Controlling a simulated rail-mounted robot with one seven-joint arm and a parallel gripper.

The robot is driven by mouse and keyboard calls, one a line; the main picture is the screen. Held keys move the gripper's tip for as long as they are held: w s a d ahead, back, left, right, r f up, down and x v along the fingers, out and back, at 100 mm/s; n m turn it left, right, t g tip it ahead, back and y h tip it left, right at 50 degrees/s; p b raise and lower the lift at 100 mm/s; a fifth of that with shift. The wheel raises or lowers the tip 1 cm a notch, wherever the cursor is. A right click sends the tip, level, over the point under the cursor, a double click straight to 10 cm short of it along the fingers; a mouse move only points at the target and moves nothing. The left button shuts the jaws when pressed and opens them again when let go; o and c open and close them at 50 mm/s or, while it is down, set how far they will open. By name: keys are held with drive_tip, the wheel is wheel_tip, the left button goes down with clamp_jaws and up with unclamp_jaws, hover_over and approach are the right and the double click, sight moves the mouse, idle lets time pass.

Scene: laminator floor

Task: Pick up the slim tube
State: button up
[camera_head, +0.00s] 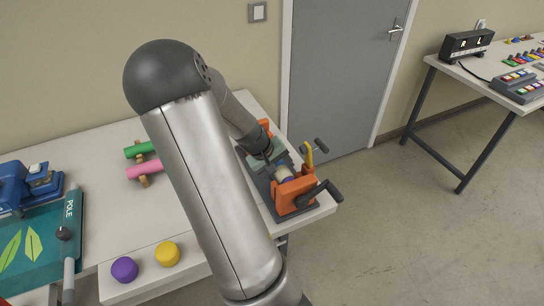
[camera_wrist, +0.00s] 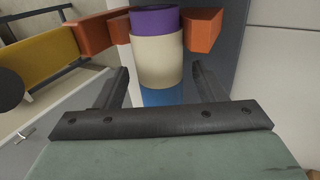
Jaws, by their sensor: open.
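A slim tube (camera_wrist: 158,60) with a purple end, a cream middle and a blue part lies between orange supports in the wrist view. In the head view a cream and blue piece of it (camera_head: 284,174) shows in the orange machine. My gripper (camera_wrist: 162,88) is open, one dark finger to each side of the tube's lower part. I cannot tell how deep the tube sits between the fingers, and no contact is visible. In the head view my arm hides most of the gripper.
The orange machine (camera_head: 294,192) has a black handle (camera_head: 320,192) and a yellow lever (camera_head: 309,155) close by. Green (camera_head: 138,150) and pink (camera_head: 143,170) rolls, a purple disc (camera_head: 124,269) and a yellow disc (camera_head: 167,254) stand left of my arm. A blue machine (camera_head: 20,190) is further left.

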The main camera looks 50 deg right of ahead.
drive_tip(key=shift+s+d+f, duration=0.1)
drive_tip(key=shift+d+f, duration=0.05)
drive_tip(key=shift+f, duration=0.25)
drive_tip(key=shift+c, duration=0.3)
drive_tip(key=c, duration=1)
drive_tip(key=shift+r, duration=0.1)
wheel_tip(320, 180, up, 18)
drive_tip(key=shift+f+b, duration=0.1)
drive_tip(key=shift+b, duration=0.5)
